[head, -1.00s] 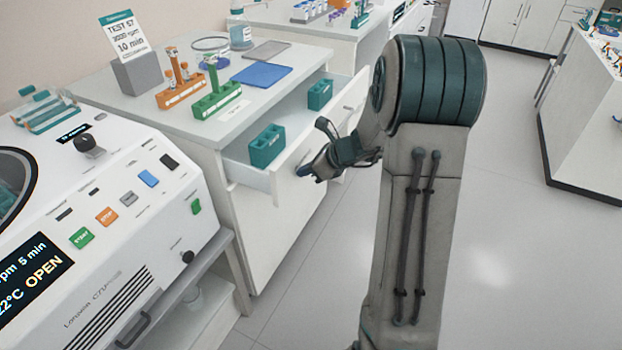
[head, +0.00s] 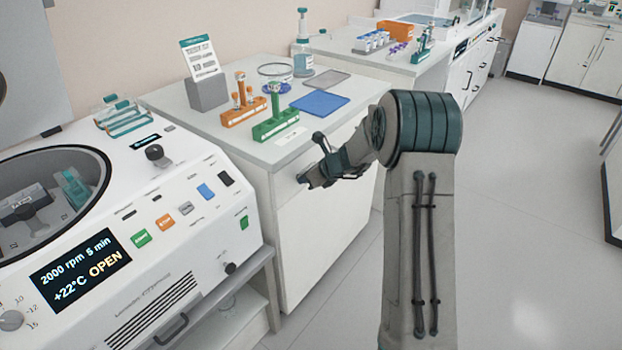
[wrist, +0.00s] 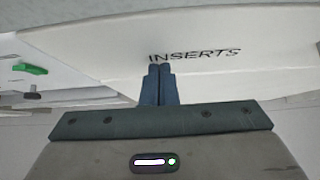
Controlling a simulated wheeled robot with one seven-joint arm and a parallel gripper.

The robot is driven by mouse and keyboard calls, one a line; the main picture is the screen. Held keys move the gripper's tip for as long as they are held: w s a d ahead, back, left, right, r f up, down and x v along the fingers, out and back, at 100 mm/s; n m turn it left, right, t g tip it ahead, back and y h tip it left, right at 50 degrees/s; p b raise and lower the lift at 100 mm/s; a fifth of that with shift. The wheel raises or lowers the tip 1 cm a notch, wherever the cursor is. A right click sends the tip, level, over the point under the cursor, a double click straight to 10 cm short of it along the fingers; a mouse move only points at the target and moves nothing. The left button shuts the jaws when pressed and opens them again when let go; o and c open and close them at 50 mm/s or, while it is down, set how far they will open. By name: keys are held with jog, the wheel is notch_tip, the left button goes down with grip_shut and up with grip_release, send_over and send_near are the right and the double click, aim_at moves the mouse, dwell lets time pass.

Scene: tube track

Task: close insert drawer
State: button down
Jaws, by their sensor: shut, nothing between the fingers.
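The insert drawer front (head: 345,146) is flush or nearly flush with the white cabinet (head: 310,230) in the head view; its inside and the teal inserts are hidden. In the wrist view, the drawer front (wrist: 240,65) carries the word INSERTS and fills much of the picture. My gripper (head: 303,179) is at the drawer front's left part. In the wrist view, its two blue fingers (wrist: 159,72) are shut together with nothing between them. Their tips are at the lettering, touching or very close to the panel.
On the cabinet top stand an orange rack (head: 243,113), a green rack (head: 276,124), a blue mat (head: 319,103) and a sign (head: 203,75). The centrifuge (head: 170,250) with its lid open stands at left. The floor (head: 510,270) at right is clear.

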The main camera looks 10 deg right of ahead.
jog(key=shift+w+a+r, duration=0.2)
jog(key=shift+a+r, duration=0.05)
jog(key=shift+a, duration=0.1)
